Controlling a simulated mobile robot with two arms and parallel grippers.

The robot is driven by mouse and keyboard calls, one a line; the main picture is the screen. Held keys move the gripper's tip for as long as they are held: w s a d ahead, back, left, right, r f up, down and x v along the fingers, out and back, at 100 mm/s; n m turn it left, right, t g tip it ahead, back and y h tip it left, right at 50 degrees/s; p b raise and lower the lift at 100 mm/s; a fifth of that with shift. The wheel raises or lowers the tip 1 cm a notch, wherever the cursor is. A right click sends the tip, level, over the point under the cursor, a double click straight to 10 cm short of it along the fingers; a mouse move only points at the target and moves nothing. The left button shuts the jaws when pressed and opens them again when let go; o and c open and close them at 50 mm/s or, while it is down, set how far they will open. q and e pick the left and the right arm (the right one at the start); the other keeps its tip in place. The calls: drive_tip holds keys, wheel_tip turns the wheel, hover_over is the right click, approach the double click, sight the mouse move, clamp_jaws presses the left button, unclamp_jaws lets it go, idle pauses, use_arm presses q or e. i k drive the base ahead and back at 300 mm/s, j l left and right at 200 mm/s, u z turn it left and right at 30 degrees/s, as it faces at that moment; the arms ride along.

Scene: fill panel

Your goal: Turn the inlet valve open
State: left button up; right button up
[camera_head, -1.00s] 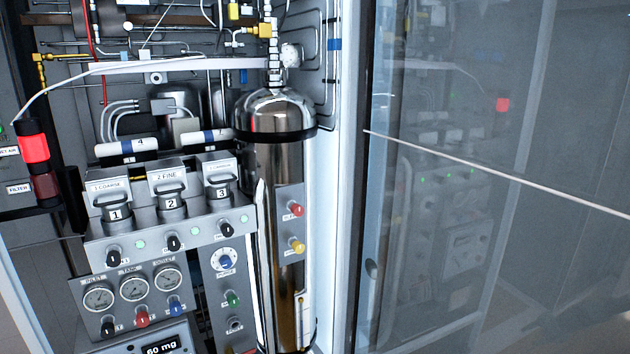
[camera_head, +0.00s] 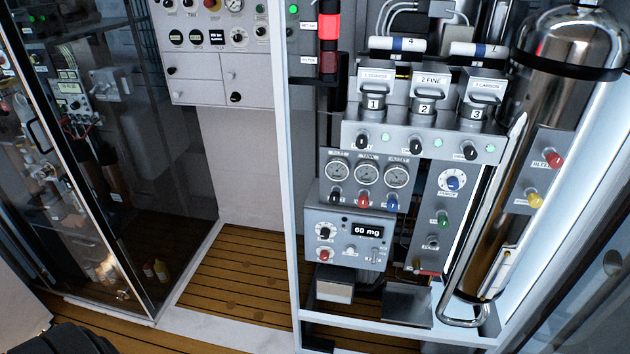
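The fill panel (camera_head: 400,222) stands right of centre, with three gauges (camera_head: 367,173) over a row of black, red (camera_head: 362,199) and blue (camera_head: 392,201) knobs. A green knob (camera_head: 443,221) sits right of them, below a blue-centred dial (camera_head: 453,181). Three black knobs (camera_head: 415,146) run along the ledge above. A red knob (camera_head: 554,160) and a yellow knob (camera_head: 535,200) are on a plate by the steel cylinder (camera_head: 576,50). I cannot read which knob is the inlet valve or whether it is open. Neither gripper is in view.
Three numbered canisters (camera_head: 424,103) stand above the gauges. A white frame post (camera_head: 287,190) borders the panel's left side. A glass-fronted cabinet (camera_head: 150,150) stands at the left. The slatted wooden floor (camera_head: 235,285) between them is clear. A dark rounded shape (camera_head: 72,341) shows at bottom left.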

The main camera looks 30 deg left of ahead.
sight(333, 200)
drive_tip(key=u, duration=0.85)
